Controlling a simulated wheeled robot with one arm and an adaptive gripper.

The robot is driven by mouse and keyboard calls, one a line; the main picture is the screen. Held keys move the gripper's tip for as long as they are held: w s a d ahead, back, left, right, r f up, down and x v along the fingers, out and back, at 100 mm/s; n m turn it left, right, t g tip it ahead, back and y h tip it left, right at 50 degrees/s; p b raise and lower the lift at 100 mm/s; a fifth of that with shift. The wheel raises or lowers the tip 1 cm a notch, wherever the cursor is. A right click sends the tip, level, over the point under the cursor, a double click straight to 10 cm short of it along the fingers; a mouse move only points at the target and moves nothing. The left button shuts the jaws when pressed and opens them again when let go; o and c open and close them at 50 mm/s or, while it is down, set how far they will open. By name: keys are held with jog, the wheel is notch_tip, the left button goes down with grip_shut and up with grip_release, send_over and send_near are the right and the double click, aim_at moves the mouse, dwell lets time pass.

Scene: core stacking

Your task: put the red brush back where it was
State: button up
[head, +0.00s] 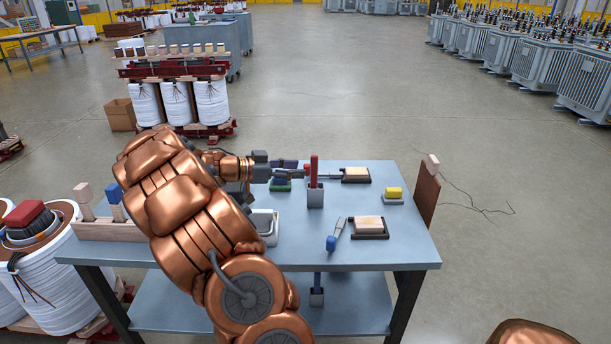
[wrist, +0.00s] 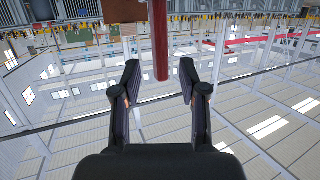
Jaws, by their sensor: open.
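The red brush (head: 314,168) stands upright with its red handle up in a small grey cup (head: 316,196) on the blue-grey table. Its lower part is hidden inside the cup. My gripper (head: 290,172) reaches in from the left, level with the handle, and is open. In the wrist view the red handle (wrist: 160,40) shows in the gap between the two spread fingers of my gripper (wrist: 159,80). I cannot tell whether the handle lies between the fingertips or just beyond them; no finger visibly touches it.
A blue-handled tool (head: 331,243) lies front centre. Beige blocks sit in black trays (head: 383,235) at the right. A yellow block (head: 395,191) stands near the right edge. A brown board (head: 426,196) rises there. A pale tray (head: 271,238) is partly behind my arm.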

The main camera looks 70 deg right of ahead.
jog(key=b+v, duration=0.2)
jog(key=v, duration=0.4)
jog(key=shift+a, duration=0.2)
jog(key=shift+w+r, duration=0.15)
